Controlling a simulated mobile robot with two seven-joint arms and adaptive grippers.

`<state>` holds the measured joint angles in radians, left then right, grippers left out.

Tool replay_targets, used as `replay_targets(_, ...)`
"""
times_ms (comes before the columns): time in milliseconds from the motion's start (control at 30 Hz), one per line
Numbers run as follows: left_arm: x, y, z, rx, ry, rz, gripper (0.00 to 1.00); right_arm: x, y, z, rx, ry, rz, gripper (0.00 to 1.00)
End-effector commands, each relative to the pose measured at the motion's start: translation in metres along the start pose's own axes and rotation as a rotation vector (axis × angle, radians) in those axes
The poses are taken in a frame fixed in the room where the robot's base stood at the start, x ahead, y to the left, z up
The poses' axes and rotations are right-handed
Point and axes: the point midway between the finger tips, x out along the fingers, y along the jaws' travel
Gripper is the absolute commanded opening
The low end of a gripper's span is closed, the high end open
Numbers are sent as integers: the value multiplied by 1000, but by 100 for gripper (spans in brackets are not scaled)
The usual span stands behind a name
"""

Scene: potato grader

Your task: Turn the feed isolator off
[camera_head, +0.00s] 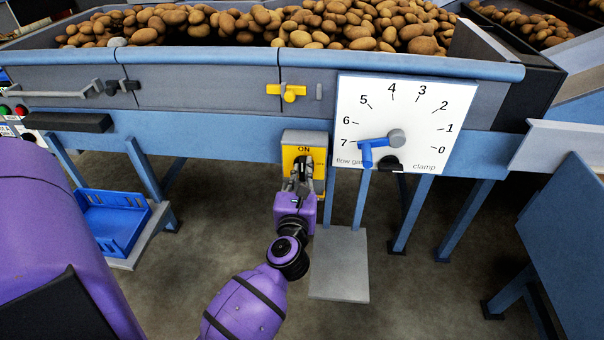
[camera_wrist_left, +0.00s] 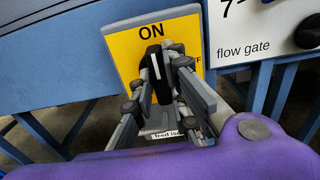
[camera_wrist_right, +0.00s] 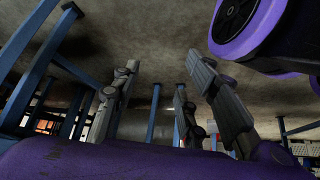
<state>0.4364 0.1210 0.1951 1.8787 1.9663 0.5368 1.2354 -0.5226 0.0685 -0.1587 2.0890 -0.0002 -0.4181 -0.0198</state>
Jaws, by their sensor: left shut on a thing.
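The feed isolator is a yellow plate (camera_head: 319,169) in a grey housing on the blue frame, marked ON at the top; it also shows in the left wrist view (camera_wrist_left: 125,55). Its black rotary handle (camera_wrist_left: 158,80) stands nearly upright, with its white line towards ON. Part of the OFF label shows at the plate's right side. My left gripper (camera_head: 301,178) is in front of the isolator, its fingers (camera_wrist_left: 161,75) on both sides of the handle and shut on it. My right gripper (camera_wrist_right: 165,95) has its fingers wide apart with nothing between them.
A white dial board (camera_head: 424,112) with a blue flow gate lever (camera_head: 367,153) is close to the right of the isolator. A yellow latch (camera_head: 291,92) is above it. A blue crate (camera_head: 112,219) sits low at the left. Potatoes (camera_head: 300,25) fill the hopper.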

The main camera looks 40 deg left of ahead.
Motion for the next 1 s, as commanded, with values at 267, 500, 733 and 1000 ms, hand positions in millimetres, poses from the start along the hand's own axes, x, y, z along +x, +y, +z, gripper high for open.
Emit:
replay_targets(267,0,0,1,31,0,0,0,-3,0,-4,-1,4,0,40)
replay_targets(500,0,0,3,154,0,1,0,-13,0,-19,-7,21,0,40)
replay_targets(733,1,-1,5,355,-2,0,0,-26,2,-34,-8,38,2,40)
replay_targets(1000,1,-1,5,612,-2,0,0,-41,7,-51,-7,58,11,40)
